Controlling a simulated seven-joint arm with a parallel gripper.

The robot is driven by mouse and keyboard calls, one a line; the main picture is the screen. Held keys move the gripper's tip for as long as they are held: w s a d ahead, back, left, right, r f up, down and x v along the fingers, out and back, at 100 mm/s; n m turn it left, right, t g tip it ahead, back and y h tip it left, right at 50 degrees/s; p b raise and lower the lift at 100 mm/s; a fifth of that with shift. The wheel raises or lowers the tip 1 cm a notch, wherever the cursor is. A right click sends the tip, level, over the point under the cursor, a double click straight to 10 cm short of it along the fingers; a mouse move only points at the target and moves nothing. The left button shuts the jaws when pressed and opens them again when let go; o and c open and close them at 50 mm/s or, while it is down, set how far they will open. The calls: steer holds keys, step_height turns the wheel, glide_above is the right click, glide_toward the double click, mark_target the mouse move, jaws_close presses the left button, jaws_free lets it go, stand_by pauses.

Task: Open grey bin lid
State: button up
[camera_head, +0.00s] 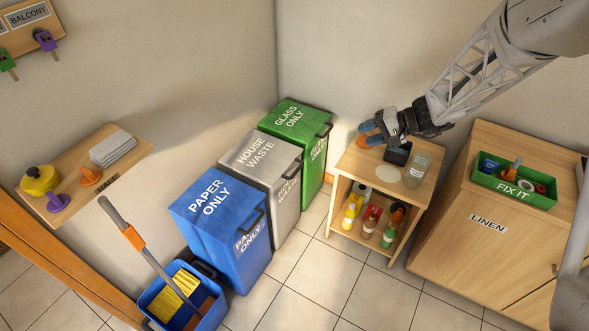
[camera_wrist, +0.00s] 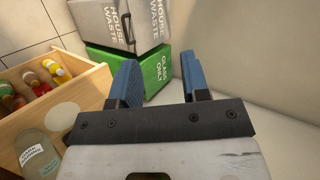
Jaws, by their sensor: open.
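The grey bin (camera_head: 262,168), marked HOUSE WASTE, stands between the blue and green bins. Its lid (camera_head: 260,156) is shut, with a dark handle (camera_head: 294,165) at the front edge. In the wrist view the grey bin (camera_wrist: 108,24) is at the top, with its handle (camera_wrist: 127,27) showing. My gripper (camera_head: 366,133) is above the small wooden shelf unit, to the right of the bins and apart from the grey one. In the wrist view its two blue fingers (camera_wrist: 161,80) are spread, with nothing between them.
The green GLASS ONLY bin (camera_head: 297,118) and blue PAPER ONLY bin (camera_head: 213,205) flank the grey one. The shelf unit (camera_head: 346,158) carries a glass jar (camera_head: 417,171) and holds several bottles. A blue mop bucket (camera_head: 159,296) stands in front left. Tiled floor (camera_head: 310,280) is clear in front.

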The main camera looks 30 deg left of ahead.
steer(key=w+a+f+m+y, duration=0.1)
steer(key=w+a+f+y, duration=0.15)
steer(key=a+f, duration=0.55)
steer(key=w+a+f+y, duration=0.1)
steer(key=w+a+f, duration=0.4)
steer(key=f, duration=0.5)
steer(key=m+t+y, duration=0.1)
steer(key=m+t, duration=0.1)
steer(key=t, duration=0.1)
glide_toward(298, 171)
steer(key=x, duration=0.5)
steer(key=shift+d+f, duration=0.1)
steer(key=shift+f, duration=0.1)
steer(key=shift+x, duration=3.85)
steer(key=shift+r, duration=0.1)
jaws_close()
